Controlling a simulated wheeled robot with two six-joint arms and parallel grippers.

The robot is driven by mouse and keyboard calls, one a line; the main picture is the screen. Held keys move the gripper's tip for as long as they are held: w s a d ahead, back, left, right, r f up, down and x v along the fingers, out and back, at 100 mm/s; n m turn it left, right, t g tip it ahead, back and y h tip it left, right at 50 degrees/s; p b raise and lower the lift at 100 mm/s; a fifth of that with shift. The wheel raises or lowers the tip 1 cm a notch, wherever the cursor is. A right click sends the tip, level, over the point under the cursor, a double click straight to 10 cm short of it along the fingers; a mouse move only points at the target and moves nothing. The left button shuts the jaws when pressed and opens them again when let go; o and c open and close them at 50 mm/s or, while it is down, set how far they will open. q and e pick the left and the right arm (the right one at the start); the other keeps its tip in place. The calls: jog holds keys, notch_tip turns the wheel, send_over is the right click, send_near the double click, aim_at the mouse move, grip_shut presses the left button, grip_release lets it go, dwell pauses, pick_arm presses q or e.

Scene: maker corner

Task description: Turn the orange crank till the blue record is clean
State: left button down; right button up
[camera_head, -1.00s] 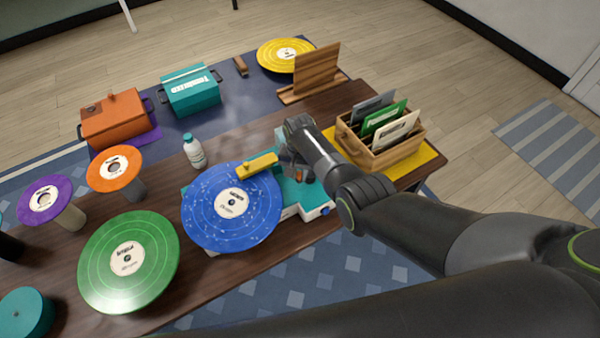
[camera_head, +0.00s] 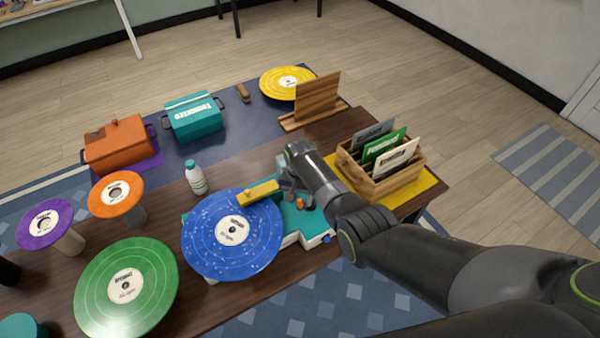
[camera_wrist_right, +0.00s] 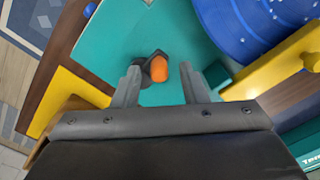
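The blue record (camera_head: 205,250) lies flat on a teal and white machine (camera_head: 318,222) and carries many small white specks. A yellow bar (camera_head: 258,192) reaches over its far edge. The orange crank knob (camera_head: 300,203) is at the machine's right side; it also shows in the right wrist view (camera_wrist_right: 158,69). My right gripper (camera_head: 287,190) is low over the machine beside the knob. In the wrist view, the right gripper (camera_wrist_right: 162,82) is open, its fingers on either side of the knob with gaps showing. My left gripper is not in view.
A wooden crate (camera_head: 388,182) of sleeves stands right of my right wrist on a yellow mat. A white bottle (camera_head: 196,180) stands behind the blue record. Green (camera_head: 95,290), orange (camera_head: 100,205) and purple (camera_head: 30,237) records sit to the left. A wooden stand (camera_head: 312,115) is behind.

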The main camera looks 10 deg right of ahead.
aim_at(300, 199)
notch_tip(300, 199, up, 16)
jog(key=b, duration=0.1)
dwell(0.5)
dwell(1.0)
